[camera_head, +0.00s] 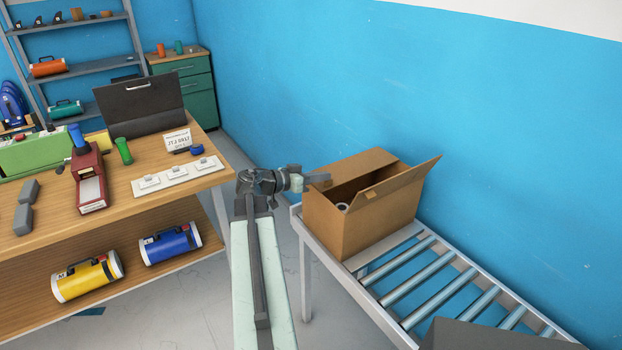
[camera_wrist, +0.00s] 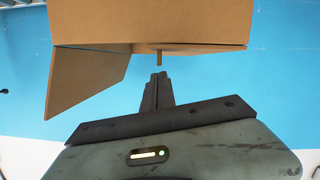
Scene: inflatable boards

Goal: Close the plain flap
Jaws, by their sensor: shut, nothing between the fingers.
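The brown cardboard box (camera_head: 330,228) stands on the roller conveyor with its top partly open. One long flap (camera_head: 405,180) on its right side stands up and leans outward; it bears a small tan patch. Another panel (camera_head: 350,169) lies at the far left of the opening; I cannot tell how far it is folded. My gripper (camera_head: 323,178) is shut and empty at the box's left upper edge; contact is unclear. In the wrist view, the shut fingertips (camera_wrist: 158,77) point at the box (camera_wrist: 150,22), just short of a small tab (camera_wrist: 159,57). A slanted flap (camera_wrist: 85,82) shows at left.
The conveyor (camera_head: 425,285) is bare in front of the box. A wooden workbench (camera_head: 215,180) with tools and cylinders stands at left, with a floor gap between. The blue wall (camera_head: 480,110) is close behind the box.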

